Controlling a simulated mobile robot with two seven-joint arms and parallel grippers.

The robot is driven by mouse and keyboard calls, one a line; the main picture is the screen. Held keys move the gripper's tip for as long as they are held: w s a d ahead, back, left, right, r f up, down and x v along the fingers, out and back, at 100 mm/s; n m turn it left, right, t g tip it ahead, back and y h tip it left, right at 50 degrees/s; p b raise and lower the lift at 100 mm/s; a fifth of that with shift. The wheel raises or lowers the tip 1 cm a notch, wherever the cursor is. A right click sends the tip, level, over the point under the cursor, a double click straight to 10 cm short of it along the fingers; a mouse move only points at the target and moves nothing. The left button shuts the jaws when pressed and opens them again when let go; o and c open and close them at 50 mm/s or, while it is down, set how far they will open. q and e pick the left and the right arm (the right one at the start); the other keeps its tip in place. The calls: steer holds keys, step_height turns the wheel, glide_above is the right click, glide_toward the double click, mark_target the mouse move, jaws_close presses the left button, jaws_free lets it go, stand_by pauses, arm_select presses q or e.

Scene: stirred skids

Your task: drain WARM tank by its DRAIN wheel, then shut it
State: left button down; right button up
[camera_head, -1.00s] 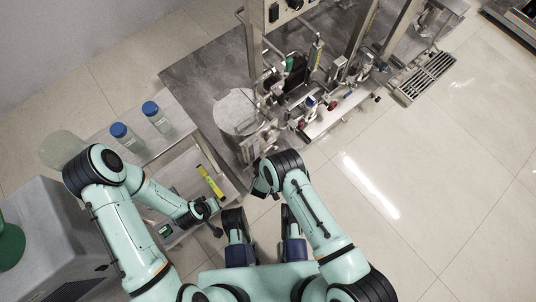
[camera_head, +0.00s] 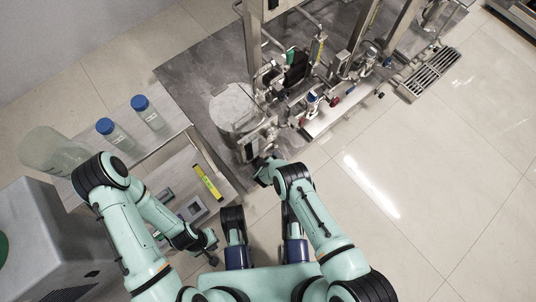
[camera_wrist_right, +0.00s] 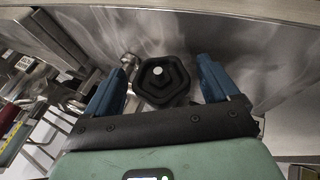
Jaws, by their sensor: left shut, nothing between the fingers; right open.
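A black lobed handwheel (camera_wrist_right: 162,80) with a pale centre sits against a steel surface in the right wrist view. My right gripper (camera_wrist_right: 161,86) is open, its two blue fingers on either side of the wheel with visible gaps; I cannot tell whether they reach its depth. No label on the wheel can be read. In the head view a round steel tank (camera_head: 232,103) stands at the skid's near left corner, with my right wrist just below it; I cannot tell if it is the WARM tank. My left gripper (camera_head: 209,243) is shut and empty, low beside the cart.
A steel cart (camera_head: 150,158) at left carries blue-capped bottles (camera_head: 113,134) and a large clear vessel (camera_head: 52,152). Pipes and valves (camera_head: 318,100) crowd the skid. Floor at right is clear, with a drain grate (camera_head: 430,73).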

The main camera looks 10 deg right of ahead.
steer(key=c, duration=1)
steer(key=shift+d+r, duration=0.1)
steer(key=g+y, duration=0.1)
steer(key=m+g+y, duration=0.1)
steer(key=y, duration=0.1)
steer(key=shift+w+d+g, duration=0.15)
steer(key=shift+d+g, duration=0.05)
steer(key=shift+g, duration=0.1)
steer(key=shift+g+y, duration=0.6)
steer(key=shift+y, duration=0.4)
steer(key=o, duration=1)
